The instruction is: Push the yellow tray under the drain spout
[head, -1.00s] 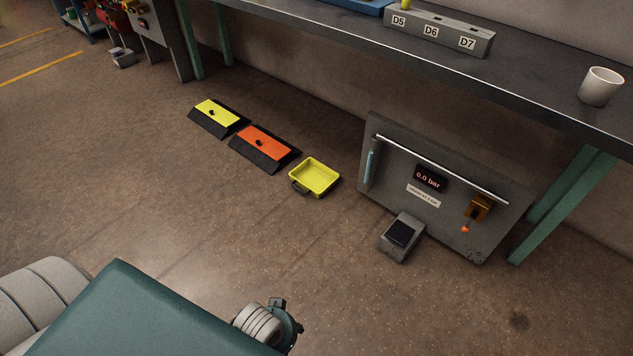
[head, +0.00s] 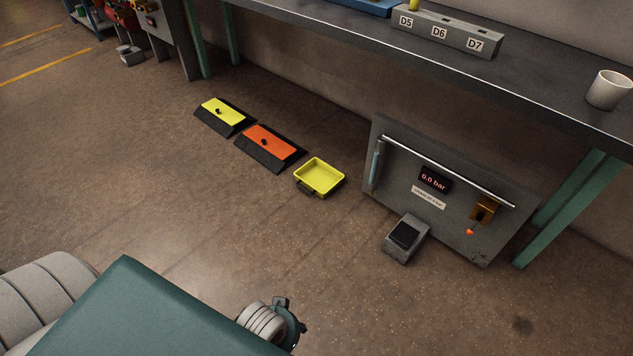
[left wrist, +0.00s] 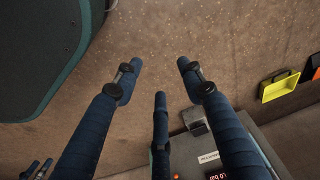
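The yellow tray (head: 321,176) lies on the floor left of the grey panel, with a dark handle on its near side. It also shows at the right of the left wrist view (left wrist: 271,91). A pale blue tube (head: 375,167) hangs at the panel's left end, and a brass fitting with a red tip (head: 484,210) sits at its right; I cannot tell which is the drain spout. My left gripper (left wrist: 160,75) has its fingers spread and empty, apart from the tray. Small blue fingers (left wrist: 37,170) at the lower left seem to be my right gripper, mostly cut off.
A grey pedal box (head: 406,238) stands on the floor before the grey panel (head: 455,225). Orange (head: 270,142) and yellow-topped (head: 224,113) black ramps lie left of the tray. The bench (head: 540,105) overhangs, its green leg (head: 570,207) at right. The floor in front is open.

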